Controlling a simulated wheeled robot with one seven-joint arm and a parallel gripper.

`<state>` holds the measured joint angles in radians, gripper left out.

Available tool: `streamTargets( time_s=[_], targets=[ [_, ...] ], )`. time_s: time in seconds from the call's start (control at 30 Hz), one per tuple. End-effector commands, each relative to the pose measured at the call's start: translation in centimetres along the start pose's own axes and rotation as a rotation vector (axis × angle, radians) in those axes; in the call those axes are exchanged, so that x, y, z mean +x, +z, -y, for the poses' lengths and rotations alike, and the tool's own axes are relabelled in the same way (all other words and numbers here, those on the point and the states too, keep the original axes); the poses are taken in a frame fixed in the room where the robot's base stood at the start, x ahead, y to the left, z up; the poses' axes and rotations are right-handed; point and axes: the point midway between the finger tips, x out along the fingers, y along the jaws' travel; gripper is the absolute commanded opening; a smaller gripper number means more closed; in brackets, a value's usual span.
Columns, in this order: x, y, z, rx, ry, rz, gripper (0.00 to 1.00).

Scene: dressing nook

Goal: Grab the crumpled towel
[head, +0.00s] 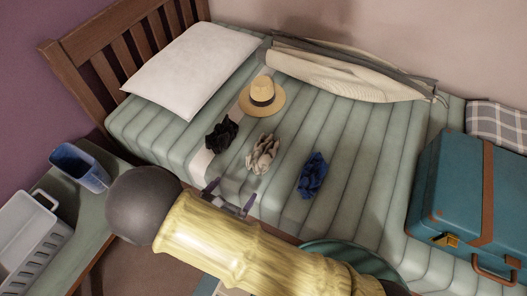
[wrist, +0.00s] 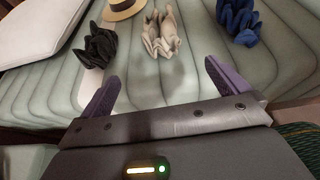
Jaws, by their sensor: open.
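Three crumpled cloths lie in a row on the green striped bed: a black one (head: 221,134), a beige-grey one (head: 263,154) and a blue one (head: 312,175). I cannot tell which of them is the towel. My gripper (head: 230,197) is open and empty by the bed's near edge, short of the row. In the wrist view the beige-grey cloth (wrist: 162,35) is straight ahead between the purple fingers (wrist: 162,72). The black cloth (wrist: 96,46) is to the left and the blue cloth (wrist: 238,22) to the right. No finger touches a cloth.
A straw hat (head: 262,97) lies just behind the cloths, with a white pillow (head: 192,70) at back left. A rumpled blanket (head: 350,75) lies along the wall. A teal suitcase (head: 465,195) stands at right. A blue bin (head: 80,167) and grey basket (head: 30,235) are at left.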

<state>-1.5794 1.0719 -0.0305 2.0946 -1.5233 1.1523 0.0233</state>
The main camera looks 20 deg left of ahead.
Motion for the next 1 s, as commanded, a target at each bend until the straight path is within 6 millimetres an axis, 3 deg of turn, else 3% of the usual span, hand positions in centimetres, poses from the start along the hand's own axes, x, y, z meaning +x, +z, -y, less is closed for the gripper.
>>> streamTargets(
  time_s=[0.33, 1.0],
  targets=[
    [1.1, 0.1, 0.1, 0.004, -0.006, -0.001, 1.00],
    [12.0, 0.0, 0.2, 0.005, -0.006, -0.003, 1.00]
  ],
)
